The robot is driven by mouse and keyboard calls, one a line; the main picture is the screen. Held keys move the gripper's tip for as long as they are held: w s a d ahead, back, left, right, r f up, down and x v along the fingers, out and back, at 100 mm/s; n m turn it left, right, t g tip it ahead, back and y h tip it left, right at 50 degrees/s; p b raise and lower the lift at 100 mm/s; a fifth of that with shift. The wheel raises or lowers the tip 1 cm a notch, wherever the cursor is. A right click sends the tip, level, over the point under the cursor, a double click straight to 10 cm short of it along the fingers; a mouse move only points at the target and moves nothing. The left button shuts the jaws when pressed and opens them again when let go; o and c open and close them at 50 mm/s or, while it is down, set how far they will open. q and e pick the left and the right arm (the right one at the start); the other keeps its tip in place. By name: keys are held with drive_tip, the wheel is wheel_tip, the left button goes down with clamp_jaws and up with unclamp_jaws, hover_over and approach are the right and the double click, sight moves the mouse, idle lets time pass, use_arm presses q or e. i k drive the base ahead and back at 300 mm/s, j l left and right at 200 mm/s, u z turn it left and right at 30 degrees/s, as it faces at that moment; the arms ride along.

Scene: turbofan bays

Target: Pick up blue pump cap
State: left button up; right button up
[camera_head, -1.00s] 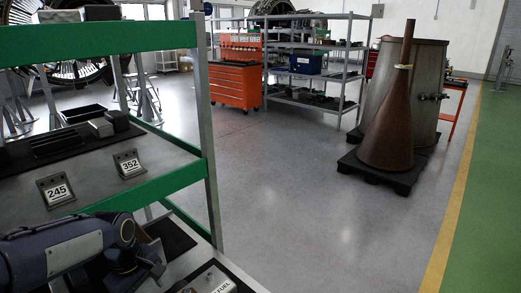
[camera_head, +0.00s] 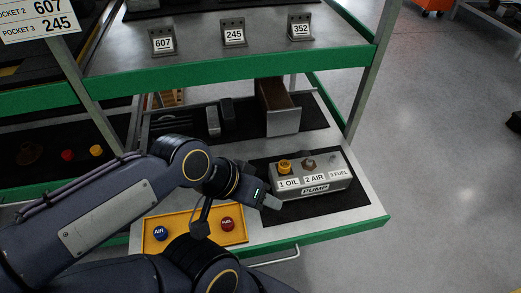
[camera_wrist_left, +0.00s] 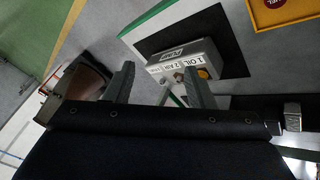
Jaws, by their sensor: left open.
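The blue cap (camera_head: 160,233), marked AIR, sits at the left of a yellow tray (camera_head: 190,215) on the lower shelf. A red cap (camera_head: 227,224), marked FUEL, sits at the tray's right. The grey pump block (camera_head: 312,192) stands on a black mat to the right; a yellow cap (camera_head: 285,167) is at its OIL place. My left gripper (camera_head: 268,199) is between tray and pump, above the shelf and apart from the blue cap. In the left wrist view its fingers (camera_wrist_left: 159,84) are open and empty, pointing toward the pump. I cannot make out my right gripper.
The upper shelf with its green edge (camera_head: 200,70) and number plates overhangs the back. A metal post (camera_head: 360,90) stands at the right.

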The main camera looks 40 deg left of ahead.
sight(160, 232)
drive_tip(key=u, duration=0.4)
drive_tip(key=j+u, duration=0.1)
drive_tip(key=u, duration=0.75)
drive_tip(key=j+u, duration=0.1)
drive_tip(key=u, duration=0.3)
drive_tip(key=i, duration=0.05)
